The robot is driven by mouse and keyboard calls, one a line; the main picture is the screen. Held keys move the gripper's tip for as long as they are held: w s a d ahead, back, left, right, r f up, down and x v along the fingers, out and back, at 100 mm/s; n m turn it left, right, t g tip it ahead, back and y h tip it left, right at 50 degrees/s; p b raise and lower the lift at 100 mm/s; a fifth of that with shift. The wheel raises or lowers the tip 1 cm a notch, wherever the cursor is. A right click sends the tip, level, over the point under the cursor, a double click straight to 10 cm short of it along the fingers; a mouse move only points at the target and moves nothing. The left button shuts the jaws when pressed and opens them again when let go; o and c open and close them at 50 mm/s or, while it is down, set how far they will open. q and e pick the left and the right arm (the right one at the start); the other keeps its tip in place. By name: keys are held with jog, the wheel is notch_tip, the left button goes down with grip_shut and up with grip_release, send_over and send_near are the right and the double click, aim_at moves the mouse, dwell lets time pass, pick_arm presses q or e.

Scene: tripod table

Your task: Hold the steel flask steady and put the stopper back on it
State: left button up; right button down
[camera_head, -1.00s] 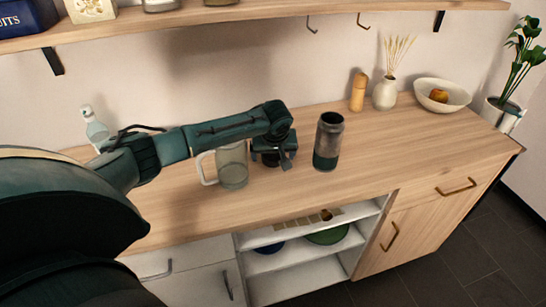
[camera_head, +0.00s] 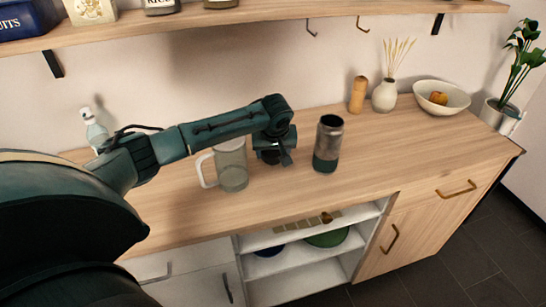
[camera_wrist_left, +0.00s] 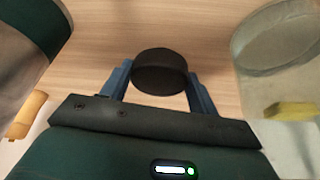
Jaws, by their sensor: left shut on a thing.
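The steel flask (camera_head: 328,145), grey above and dark green below, stands upright and open-topped on the wooden counter. Part of it fills the upper left corner of the left wrist view (camera_wrist_left: 28,35). My left gripper (camera_head: 287,161) is just left of the flask, apart from it. In the left wrist view its blue fingers are shut on a round black stopper (camera_wrist_left: 160,72). In the head view the stopper is hard to make out by the gripper. My right gripper is not in view.
A glass jug with a handle (camera_head: 232,168) stands close left of the gripper. Behind are a wooden mill (camera_head: 358,94), a vase with dry stems (camera_head: 384,96) and a bowl (camera_head: 442,103). The counter (camera_head: 400,150) right of the flask is clear. A shelf (camera_head: 240,14) runs above.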

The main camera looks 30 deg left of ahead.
aim_at(273, 152)
pick_arm(q)
notch_tip(273, 152, up, 8)
jog(key=shift+f, duration=0.1)
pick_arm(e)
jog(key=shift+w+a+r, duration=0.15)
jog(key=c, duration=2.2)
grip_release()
